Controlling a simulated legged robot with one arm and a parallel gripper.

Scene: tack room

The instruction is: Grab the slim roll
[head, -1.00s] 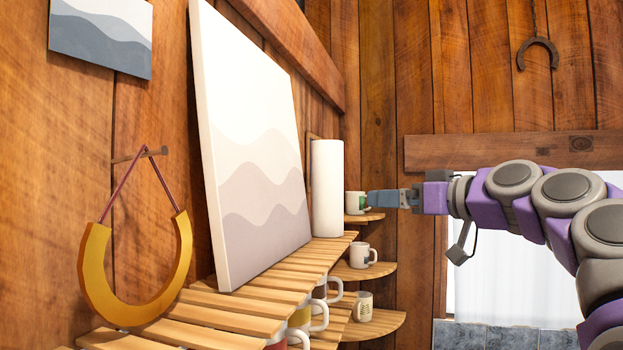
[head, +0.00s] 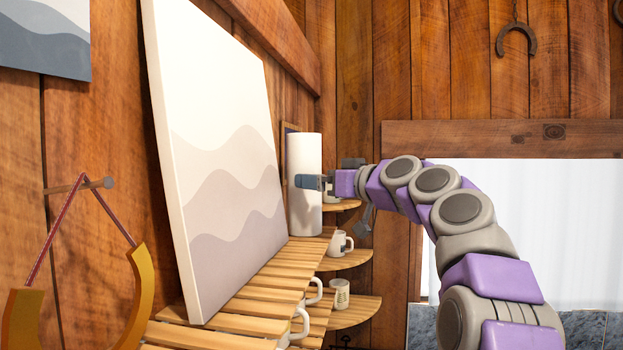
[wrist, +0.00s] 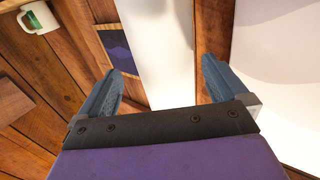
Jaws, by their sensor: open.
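The slim roll is a tall white cylinder (head: 303,150) standing upright at the far end of the slatted shelf, beyond the large canvas. My gripper (head: 309,182) is open and level with the roll's middle in the head view, overlapping part of it. In the wrist view the white roll (wrist: 160,45) shows between the two spread blue-grey fingers of my gripper (wrist: 162,68), with a gap on each side. Whether the fingertips reach around the roll or stop short of it, I cannot tell.
The large wavy canvas (head: 215,170) leans on the slatted shelf (head: 260,290), close beside the roll. White mugs (head: 340,243) stand on lower corner shelves. A dark small picture (wrist: 118,48) hangs behind the roll.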

